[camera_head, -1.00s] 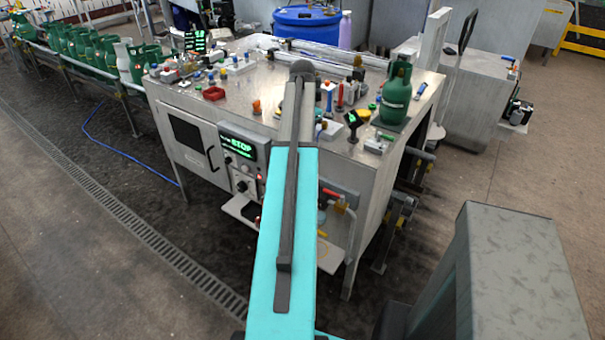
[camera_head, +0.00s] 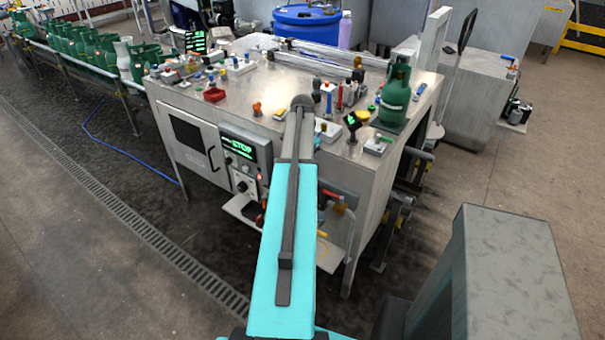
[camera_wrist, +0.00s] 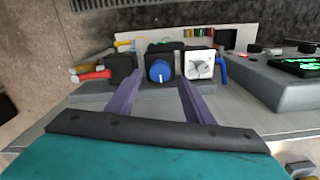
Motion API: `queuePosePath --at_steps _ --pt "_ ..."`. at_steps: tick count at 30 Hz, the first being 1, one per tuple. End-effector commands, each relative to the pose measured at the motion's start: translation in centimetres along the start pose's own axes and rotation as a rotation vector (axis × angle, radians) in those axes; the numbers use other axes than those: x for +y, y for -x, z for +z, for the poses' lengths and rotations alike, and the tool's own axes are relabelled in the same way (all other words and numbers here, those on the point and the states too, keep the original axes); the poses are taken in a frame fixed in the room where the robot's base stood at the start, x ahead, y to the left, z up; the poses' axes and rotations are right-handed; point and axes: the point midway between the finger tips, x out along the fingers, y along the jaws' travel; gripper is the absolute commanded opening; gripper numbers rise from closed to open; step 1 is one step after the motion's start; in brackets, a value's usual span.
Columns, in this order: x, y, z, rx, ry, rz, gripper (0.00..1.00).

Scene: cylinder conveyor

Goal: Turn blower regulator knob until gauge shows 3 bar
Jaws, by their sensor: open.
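A round blue knob (camera_wrist: 159,71) with a white pointer mark faces me on a dark block in the wrist view. Just right of it is a white square plate (camera_wrist: 200,66) with a grey round part, perhaps the gauge; I cannot read a value on it. My gripper (camera_wrist: 160,84) is open, its two purple fingers reaching toward the blue knob, one to each side in the picture. The fingers look short of the knob and nothing is between them. In the head view my arm hides the gripper, and I cannot make out the knob there.
A red-handled part (camera_wrist: 92,74) sits left of the knob, and a blue lever (camera_wrist: 222,70) right of the white plate. A control box with a green display (camera_wrist: 296,66) stands at the right. The steel workbench (camera_head: 245,85) carries many small fittings and a green cylinder (camera_head: 395,100).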

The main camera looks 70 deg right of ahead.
Motion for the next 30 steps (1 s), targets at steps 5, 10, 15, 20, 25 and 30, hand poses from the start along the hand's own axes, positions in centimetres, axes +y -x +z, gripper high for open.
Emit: queuePosePath --at_steps 5,10,15,20,25,30 --pt "0.0 -1.8 0.0 -0.001 0.000 0.001 0.47" --pt "0.0 -3.1 0.0 -0.001 0.000 0.001 0.47" --pt "0.0 -3.8 0.0 -0.001 0.000 0.001 0.47" --pt "0.0 -3.9 0.0 0.000 0.000 0.000 0.47" --pt "0.0 -3.9 0.0 0.000 0.000 0.000 0.46" --pt "0.0 -3.9 0.0 0.000 0.000 0.000 0.17"
